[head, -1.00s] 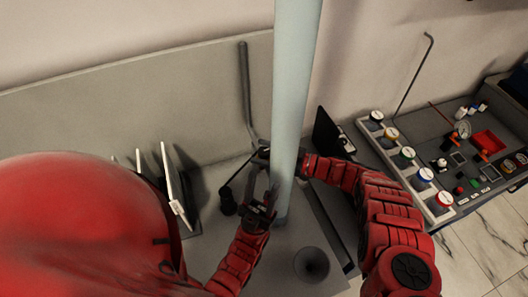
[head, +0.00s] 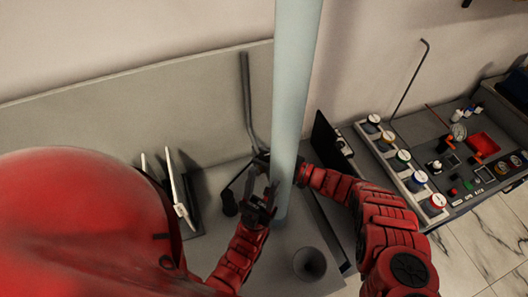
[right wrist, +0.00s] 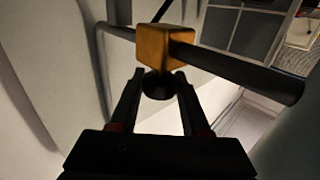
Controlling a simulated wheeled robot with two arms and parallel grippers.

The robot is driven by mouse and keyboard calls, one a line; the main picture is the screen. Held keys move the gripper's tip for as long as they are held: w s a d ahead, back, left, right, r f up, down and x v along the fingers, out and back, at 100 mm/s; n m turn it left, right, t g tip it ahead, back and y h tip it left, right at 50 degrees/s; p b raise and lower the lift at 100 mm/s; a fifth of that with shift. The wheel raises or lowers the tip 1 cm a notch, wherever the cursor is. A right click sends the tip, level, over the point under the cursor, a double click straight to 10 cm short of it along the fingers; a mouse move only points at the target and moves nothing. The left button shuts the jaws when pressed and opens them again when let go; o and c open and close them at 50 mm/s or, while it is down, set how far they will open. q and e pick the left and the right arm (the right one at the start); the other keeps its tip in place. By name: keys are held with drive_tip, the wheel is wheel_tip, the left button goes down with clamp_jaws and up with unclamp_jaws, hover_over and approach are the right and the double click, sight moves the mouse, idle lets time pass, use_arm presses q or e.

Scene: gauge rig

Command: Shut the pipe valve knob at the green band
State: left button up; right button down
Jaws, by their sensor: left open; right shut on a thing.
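In the right wrist view, an orange valve block (right wrist: 166,46) sits on a dark pipe (right wrist: 240,73). The valve's dark round knob (right wrist: 158,86) is between the fingertips of my right gripper (right wrist: 157,88), which is shut on it. No green band shows on the visible part of this pipe or valve. In the head view my right arm passes behind the pale column, where its gripper and the valve are mostly hidden. My left gripper (head: 262,196) is open and empty, just left of the column's lower part and below the right gripper.
The pale column (head: 296,90) blocks the middle of the head view. A bent grey pipe (head: 248,105) rises behind it. White plates in a dark rack (head: 178,190) stand at left. A dark funnel (head: 309,263) is at front. Coloured-lidded jars (head: 401,159) and a control panel lie at right.

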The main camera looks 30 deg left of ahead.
drive_tip(key=shift+c, duration=1.8)
unclamp_jaws()
drive_tip(key=d+b, duration=0.5)
drive_tip(key=d, duration=1.2)
drive_tip(key=shift+w+d, duration=0.25)
drive_tip(key=shift+w, duration=0.1)
